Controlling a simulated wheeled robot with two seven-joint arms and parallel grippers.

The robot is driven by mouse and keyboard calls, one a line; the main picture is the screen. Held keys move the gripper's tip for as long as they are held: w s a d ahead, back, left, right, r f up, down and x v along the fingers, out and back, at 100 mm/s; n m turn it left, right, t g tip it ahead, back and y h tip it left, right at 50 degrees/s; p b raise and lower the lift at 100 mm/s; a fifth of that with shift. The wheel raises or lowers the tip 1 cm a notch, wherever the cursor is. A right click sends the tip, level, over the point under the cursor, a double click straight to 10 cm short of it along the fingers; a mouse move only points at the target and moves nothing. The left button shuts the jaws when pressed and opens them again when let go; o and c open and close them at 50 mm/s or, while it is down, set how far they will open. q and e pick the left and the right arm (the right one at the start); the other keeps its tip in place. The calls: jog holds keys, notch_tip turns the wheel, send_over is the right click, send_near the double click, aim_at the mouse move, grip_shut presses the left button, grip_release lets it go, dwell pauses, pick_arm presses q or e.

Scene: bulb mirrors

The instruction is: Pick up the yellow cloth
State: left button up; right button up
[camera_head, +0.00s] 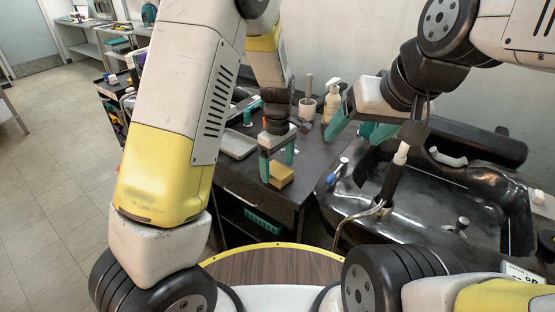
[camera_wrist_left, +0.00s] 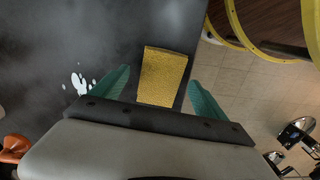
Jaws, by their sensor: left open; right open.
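The yellow cloth (camera_head: 281,175) is a small folded block lying on the dark counter near its front edge. In the left wrist view the cloth (camera_wrist_left: 162,76) lies between and beyond the two green fingertips, close to the counter edge. My left gripper (camera_head: 277,168) is open and points down above the cloth; it also shows in the left wrist view (camera_wrist_left: 158,90). I cannot tell how much gap is left between its fingertips and the cloth. My right gripper (camera_head: 351,131) is open and empty over the black sink, away from the cloth.
A grey tray (camera_head: 236,144) lies on the counter to the left. A spray bottle (camera_head: 332,103) and a cup (camera_head: 307,108) stand at the back. The black sink (camera_head: 430,195) with its faucet is on the right. A white spill (camera_wrist_left: 79,84) lies left of the cloth.

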aim_at(278, 170)
pick_arm(q)
jog(key=shift+f, duration=0.55)
jog(key=c, duration=1.5)
jog(key=shift+o, duration=0.2)
jog(key=shift+r, duration=0.1)
notch_tip(278, 170, up, 10)
